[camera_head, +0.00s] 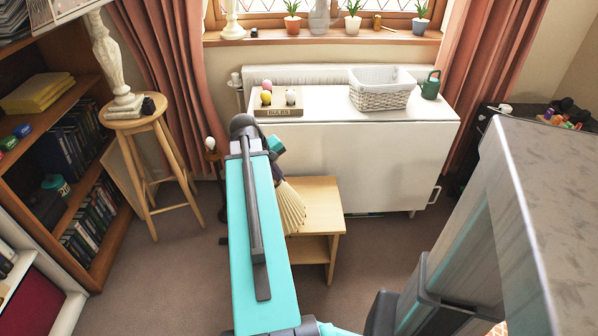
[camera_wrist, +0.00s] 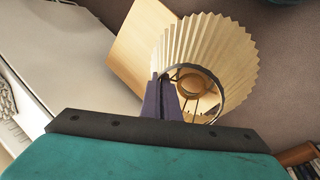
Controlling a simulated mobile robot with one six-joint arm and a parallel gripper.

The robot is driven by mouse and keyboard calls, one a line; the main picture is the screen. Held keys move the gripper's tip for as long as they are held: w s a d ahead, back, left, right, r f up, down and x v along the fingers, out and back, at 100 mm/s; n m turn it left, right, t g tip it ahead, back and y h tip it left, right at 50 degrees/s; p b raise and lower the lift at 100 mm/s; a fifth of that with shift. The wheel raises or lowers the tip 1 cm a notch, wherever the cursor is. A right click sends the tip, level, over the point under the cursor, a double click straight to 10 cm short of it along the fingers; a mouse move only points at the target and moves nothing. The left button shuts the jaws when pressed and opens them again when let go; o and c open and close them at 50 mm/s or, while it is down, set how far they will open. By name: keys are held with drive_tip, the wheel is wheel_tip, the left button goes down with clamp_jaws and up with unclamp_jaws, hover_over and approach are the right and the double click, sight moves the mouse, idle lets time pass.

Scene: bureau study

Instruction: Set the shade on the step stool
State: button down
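The shade (camera_head: 291,207) is a cream pleated lampshade; in the wrist view the shade (camera_wrist: 222,38) shows its open end with a wire ring inside. My gripper (camera_wrist: 163,84) is shut on the shade's rim at the near left side. The step stool (camera_head: 325,193) is light wood with a lower shelf. In the head view the shade overlaps the stool's left part, and my arm hides some of both. In the wrist view the stool's top (camera_wrist: 136,48) shows beside and partly behind the shade. I cannot tell whether they touch.
A white cabinet (camera_head: 370,158) stands behind the stool, with a basket (camera_head: 382,95) on top. A bare bulb on a dark stand (camera_head: 210,146) is left of my arm. A round wooden stool (camera_head: 142,122) stands farther left. Carpet (camera_head: 190,275) is clear in front.

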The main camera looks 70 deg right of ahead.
drive_tip(key=s+d+f, duration=0.1)
drive_tip(key=s+d, duration=0.2)
drive_tip(key=d, duration=0.9)
drive_tip(key=shift+s, duration=0.2)
drive_tip(key=shift+f, duration=0.15)
drive_tip(key=shift+f+b, duration=0.45)
drive_tip(key=shift+f, duration=1.25)
drive_tip(key=shift+f, duration=0.1)
drive_tip(key=c, duration=2)
unclamp_jaws()
drive_tip(key=p+v, duration=0.1)
drive_tip(key=v, duration=1.1)
drive_tip(key=shift+a, duration=0.1)
